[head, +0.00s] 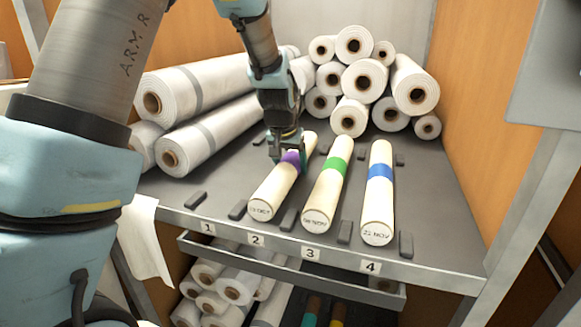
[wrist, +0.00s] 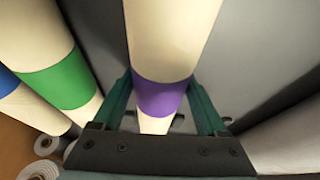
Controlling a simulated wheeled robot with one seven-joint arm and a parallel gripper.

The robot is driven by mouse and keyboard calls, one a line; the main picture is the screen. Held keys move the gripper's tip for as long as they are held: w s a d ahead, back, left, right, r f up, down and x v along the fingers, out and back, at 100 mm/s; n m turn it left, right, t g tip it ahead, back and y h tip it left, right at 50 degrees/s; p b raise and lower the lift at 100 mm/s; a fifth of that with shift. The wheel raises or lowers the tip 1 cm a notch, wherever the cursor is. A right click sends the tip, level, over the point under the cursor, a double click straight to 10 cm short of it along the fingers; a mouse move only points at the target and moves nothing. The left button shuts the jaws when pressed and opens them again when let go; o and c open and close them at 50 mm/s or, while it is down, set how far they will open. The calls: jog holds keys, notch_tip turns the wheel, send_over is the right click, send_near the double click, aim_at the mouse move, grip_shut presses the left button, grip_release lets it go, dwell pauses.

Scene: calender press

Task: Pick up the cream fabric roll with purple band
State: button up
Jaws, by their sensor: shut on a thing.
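The cream fabric roll with a purple band (head: 270,195) lies on the grey shelf at the place marked 2, its front end labelled with a date. In the wrist view its purple band (wrist: 160,97) runs between the two fingers. My gripper (head: 288,158) reaches down from above and is shut on the roll at the purple band. In the wrist view the gripper (wrist: 160,108) has one teal finger on each side of the roll. The roll appears to rest on the shelf; I cannot tell any gap under it.
A green-banded cream roll (head: 327,190) and a blue-banded one (head: 378,200) lie to the right, with small dark stops (head: 345,232) between. Large white rolls (head: 205,140) lie left, and a stack of white rolls (head: 362,80) stands behind. An orange wall (head: 470,90) bounds the right.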

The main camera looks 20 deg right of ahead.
grip_shut()
jog(key=shift+r, duration=0.15)
